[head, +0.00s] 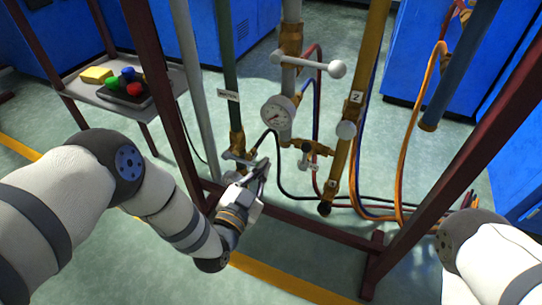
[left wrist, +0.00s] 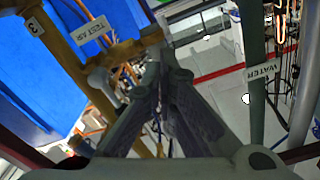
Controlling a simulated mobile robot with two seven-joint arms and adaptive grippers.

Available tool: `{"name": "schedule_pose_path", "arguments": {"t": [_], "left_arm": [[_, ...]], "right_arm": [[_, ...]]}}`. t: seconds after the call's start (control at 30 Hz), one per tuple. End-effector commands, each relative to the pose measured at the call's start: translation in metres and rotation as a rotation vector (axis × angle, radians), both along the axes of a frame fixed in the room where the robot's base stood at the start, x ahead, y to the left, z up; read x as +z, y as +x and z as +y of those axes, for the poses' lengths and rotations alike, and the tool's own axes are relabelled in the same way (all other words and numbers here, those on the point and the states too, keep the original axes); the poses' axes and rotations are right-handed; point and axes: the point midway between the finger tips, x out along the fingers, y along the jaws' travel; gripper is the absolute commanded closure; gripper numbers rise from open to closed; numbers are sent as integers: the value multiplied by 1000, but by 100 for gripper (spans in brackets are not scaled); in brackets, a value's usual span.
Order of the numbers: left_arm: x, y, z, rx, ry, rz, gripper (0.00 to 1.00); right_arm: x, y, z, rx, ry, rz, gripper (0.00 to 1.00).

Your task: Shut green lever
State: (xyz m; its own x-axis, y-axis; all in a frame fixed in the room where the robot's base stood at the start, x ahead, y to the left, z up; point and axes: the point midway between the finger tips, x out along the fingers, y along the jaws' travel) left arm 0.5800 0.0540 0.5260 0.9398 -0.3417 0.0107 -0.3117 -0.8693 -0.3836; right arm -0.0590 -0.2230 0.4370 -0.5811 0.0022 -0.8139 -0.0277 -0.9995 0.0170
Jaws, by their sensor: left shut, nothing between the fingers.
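A green pipe (head: 228,70) with a white label comes down left of the middle in the head view. It also shows in the left wrist view (left wrist: 256,110) with its WATER label. At its lower end is a brass valve (head: 237,142) with a pale lever (head: 240,159), partly hidden by my gripper. My left gripper (head: 262,172) is shut and empty, just to the right of and below this valve. I cannot tell whether it touches the lever. Its closed fingers also show in the left wrist view (left wrist: 167,75). My right gripper is outside the views.
A pressure gauge (head: 278,113) and a white-knobbed lever (head: 310,64) sit on the middle pipe. A brass pipe (head: 365,75) labelled 2 stands to its right. Dark red frame posts (head: 160,80) flank the pipes. Hoses (head: 403,170) hang at right. A side table (head: 150,108) stands at left.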

Motion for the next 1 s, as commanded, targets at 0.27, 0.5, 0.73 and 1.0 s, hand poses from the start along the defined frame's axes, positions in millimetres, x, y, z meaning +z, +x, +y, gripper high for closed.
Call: {"name": "schedule_pose_path", "arguments": {"t": [0.27,0.5,0.73,1.0], "left_arm": [[0,-39,13,-3,-1,-1,100],[-1,-43,14,-3,-1,-1,100],[-1,-42,14,-2,-1,-1,100],[-94,-124,30,-6,-5,439,100]], "right_arm": [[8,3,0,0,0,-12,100],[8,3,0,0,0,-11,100],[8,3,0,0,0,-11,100],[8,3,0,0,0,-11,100]]}}
